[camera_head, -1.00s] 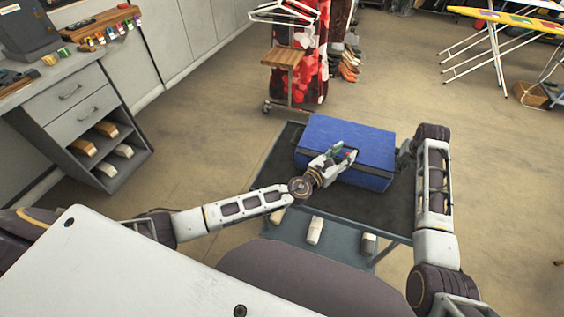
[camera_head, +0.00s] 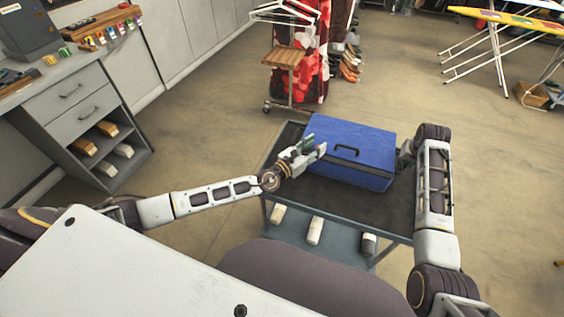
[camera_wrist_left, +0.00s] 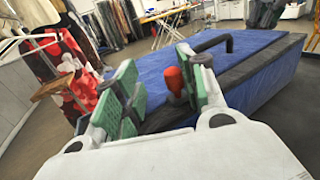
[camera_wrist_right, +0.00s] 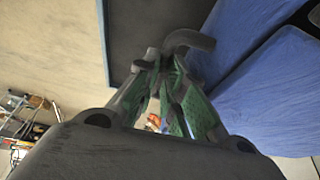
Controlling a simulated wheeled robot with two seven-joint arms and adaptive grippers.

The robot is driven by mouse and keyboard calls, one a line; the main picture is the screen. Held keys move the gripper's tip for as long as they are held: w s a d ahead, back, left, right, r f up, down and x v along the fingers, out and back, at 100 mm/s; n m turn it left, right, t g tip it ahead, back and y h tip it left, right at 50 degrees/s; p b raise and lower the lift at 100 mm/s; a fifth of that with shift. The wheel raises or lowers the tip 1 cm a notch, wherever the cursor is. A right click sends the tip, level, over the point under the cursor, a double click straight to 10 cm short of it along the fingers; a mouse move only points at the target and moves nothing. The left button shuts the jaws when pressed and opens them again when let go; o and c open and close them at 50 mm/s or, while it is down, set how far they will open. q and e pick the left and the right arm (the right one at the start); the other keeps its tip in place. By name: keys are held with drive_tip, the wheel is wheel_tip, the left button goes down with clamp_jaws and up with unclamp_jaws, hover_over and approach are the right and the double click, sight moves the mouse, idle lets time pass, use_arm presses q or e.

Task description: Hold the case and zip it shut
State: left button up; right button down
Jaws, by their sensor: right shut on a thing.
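The blue case (camera_head: 365,140) lies on a dark cart top, with a dark band along its front side and a black handle on top. In the left wrist view, a red zipper pull (camera_wrist_left: 173,80) stands by the case's dark band, between the fingers of my left gripper (camera_wrist_left: 160,92). That gripper (camera_head: 317,148) is open at the case's front left corner; I see no contact with the pull. My right gripper (camera_wrist_right: 167,62) is shut on a dark grey side handle (camera_wrist_right: 192,40) of the case. In the head view my right arm mostly hides that gripper.
The cart top (camera_head: 290,180) has bare room left and in front of the case. Several rolls lie on its lower shelf (camera_head: 335,250). A clothes rack (camera_head: 290,75) stands behind the cart, and a grey cabinet (camera_head: 85,120) stands at left.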

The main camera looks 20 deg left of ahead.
use_arm(q)
drive_tip(key=shift+a, duration=1)
drive_tip(key=v, duration=1.2)
drive_tip(key=shift+a, duration=0.3)
